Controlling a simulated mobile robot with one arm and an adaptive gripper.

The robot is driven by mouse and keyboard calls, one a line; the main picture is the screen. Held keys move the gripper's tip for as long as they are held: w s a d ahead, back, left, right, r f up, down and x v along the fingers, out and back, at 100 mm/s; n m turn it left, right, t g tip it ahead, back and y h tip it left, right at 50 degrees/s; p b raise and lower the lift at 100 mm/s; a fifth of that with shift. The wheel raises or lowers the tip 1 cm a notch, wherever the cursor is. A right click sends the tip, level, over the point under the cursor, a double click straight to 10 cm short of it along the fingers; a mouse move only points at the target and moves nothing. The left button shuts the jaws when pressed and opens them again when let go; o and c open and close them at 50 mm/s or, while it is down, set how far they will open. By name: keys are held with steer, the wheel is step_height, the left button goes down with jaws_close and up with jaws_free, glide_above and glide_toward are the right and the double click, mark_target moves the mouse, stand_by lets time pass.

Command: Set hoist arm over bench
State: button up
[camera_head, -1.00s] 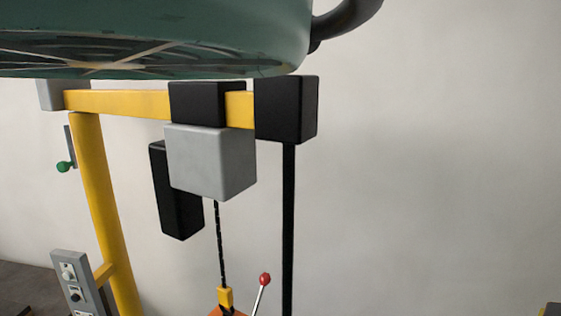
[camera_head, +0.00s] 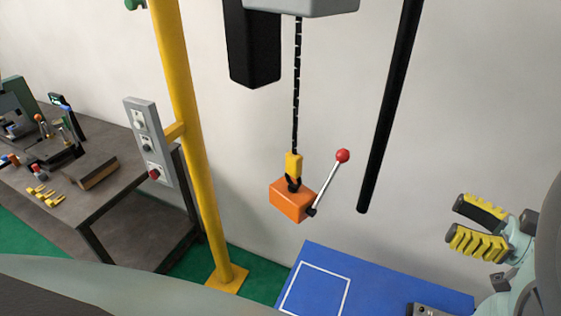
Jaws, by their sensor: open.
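The hoist's yellow post (camera_head: 188,140) stands on a floor plate left of centre; the boom is out of view above. A grey hoist body (camera_head: 315,6) shows at the top edge, with a black box (camera_head: 252,45) beside it. A chain (camera_head: 297,90) hangs down to a yellow hook block (camera_head: 293,166) and an orange block (camera_head: 291,200) with a red-knobbed lever (camera_head: 342,156). A black bar (camera_head: 390,110) hangs to the right. The bench (camera_head: 88,205) is at the left. My gripper (camera_head: 466,224) is open and empty at the right, apart from everything.
A grey control box (camera_head: 149,143) with knobs and a red button is fixed to the post. A blue surface (camera_head: 385,285) with a white outlined square lies below the orange block. The bench carries tools and small parts. Green floor shows between.

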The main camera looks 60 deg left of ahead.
mark_target(369, 182)
steer(key=p+x, duration=0.6)
steer(key=x, duration=0.9)
steer(key=shift+s+r, duration=0.15)
steer(key=shift+s+a+f+p, duration=0.2)
steer(key=shift+a+p, duration=0.1)
steer(key=shift+a, duration=0.15)
jaws_close()
